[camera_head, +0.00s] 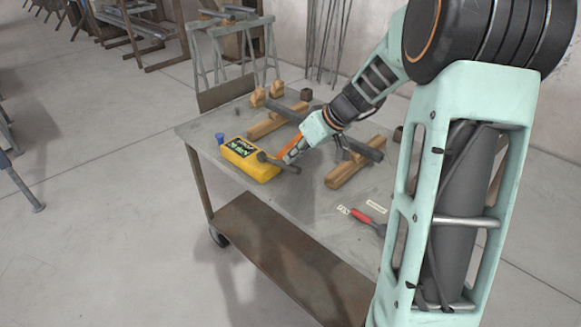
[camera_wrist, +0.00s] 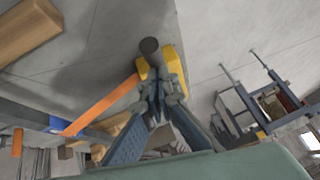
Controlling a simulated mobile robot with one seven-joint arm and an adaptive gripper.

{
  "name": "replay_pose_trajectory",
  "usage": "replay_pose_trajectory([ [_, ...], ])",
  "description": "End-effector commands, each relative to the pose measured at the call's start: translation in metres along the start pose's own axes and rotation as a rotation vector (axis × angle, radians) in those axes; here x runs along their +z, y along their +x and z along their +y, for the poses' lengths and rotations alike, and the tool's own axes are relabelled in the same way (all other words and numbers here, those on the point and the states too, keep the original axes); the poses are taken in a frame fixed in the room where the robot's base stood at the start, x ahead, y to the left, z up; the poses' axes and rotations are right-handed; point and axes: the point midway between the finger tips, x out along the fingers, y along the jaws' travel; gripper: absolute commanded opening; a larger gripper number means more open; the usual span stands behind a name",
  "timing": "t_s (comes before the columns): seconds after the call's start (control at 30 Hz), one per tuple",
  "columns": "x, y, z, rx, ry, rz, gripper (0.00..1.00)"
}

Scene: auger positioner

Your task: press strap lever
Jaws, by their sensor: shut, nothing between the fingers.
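My gripper (camera_head: 289,158) is shut and empty, low over the table beside a yellow box (camera_head: 250,160) with a dark label. A dark bar (camera_head: 280,163) with a round end lies across the right end of the box; whether it is the strap lever I cannot tell. In the wrist view, the bar's round end (camera_wrist: 149,46) is just beyond my fingertips (camera_wrist: 160,80), with part of the yellow box (camera_wrist: 172,62) beside it. Contact is unclear. An orange strap (camera_wrist: 102,106) runs from near the fingertips toward the lower left. It also shows beside my gripper in the head view (camera_head: 287,150).
The grey table (camera_head: 195,135) holds wooden supports (camera_head: 345,175) with dark metal bars, a blue cup (camera_head: 220,139) and a red-handled tool (camera_head: 362,216). My arm covers part of the right side. Sawhorses (camera_head: 235,50) stand behind. The front left floor is clear.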

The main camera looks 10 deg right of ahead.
Motion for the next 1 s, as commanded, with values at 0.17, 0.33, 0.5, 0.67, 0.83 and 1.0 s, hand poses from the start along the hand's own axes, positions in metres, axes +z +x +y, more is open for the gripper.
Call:
replay_pose_trajectory([
  [0.17, 0.013, 0.010, 0.003, -0.009, -0.006, 0.061, 0.00],
  [0.33, 0.017, 0.012, 0.003, -0.012, -0.010, 0.067, 0.00],
  [0.5, 0.020, 0.014, 0.004, -0.011, -0.009, 0.066, 0.00],
  [0.67, 0.022, 0.015, 0.004, -0.013, -0.009, 0.065, 0.00],
  [0.83, 0.024, 0.016, 0.004, -0.013, -0.008, 0.063, 0.00],
  [1.0, 0.026, 0.016, 0.004, -0.014, -0.007, 0.061, 0.00],
])
